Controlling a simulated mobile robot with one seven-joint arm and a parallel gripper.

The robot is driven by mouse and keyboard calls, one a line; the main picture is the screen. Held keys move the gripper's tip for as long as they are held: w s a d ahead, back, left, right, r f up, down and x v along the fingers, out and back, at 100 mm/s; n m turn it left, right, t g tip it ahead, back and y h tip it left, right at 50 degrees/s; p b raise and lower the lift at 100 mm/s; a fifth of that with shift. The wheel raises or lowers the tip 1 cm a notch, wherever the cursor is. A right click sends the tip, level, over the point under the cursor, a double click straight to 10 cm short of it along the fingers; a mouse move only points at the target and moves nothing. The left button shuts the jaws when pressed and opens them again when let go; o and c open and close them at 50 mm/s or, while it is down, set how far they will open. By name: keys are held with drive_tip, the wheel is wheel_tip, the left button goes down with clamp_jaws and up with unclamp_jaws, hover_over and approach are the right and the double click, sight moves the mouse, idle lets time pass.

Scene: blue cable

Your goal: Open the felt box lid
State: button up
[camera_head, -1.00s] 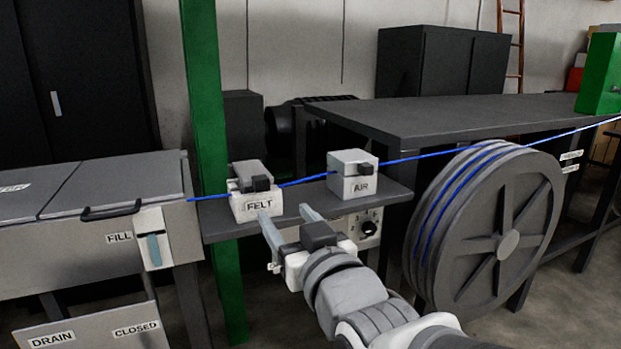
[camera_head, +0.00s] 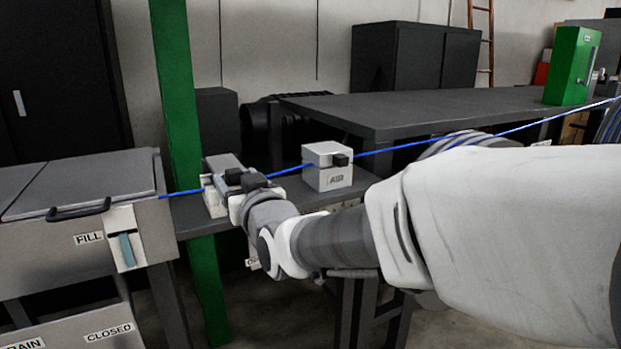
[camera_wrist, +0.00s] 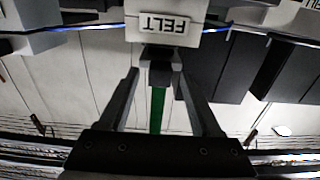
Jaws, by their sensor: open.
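The felt box (camera_head: 213,198) is a small white box on the grey shelf, with a grey top and a dark handle at its front. The blue cable (camera_head: 182,193) runs to it from both sides. In the head view my gripper (camera_head: 240,180) is right at the box's front and hides the label. In the wrist view the picture is upside down. The FELT label (camera_wrist: 165,26) shows on the box, and the dark handle (camera_wrist: 160,60) lies between the tips of my open gripper (camera_wrist: 158,76). I cannot tell whether the fingers touch it. The lid looks shut.
The white AIR box (camera_head: 327,178) stands right of the felt box on the same shelf. A grey tank with a FILL label (camera_head: 88,239) is at left, beside a green post (camera_head: 178,110). A dark table (camera_head: 400,112) stands behind. My arm covers the right foreground.

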clamp_jaws()
idle(0.4)
idle(1.1)
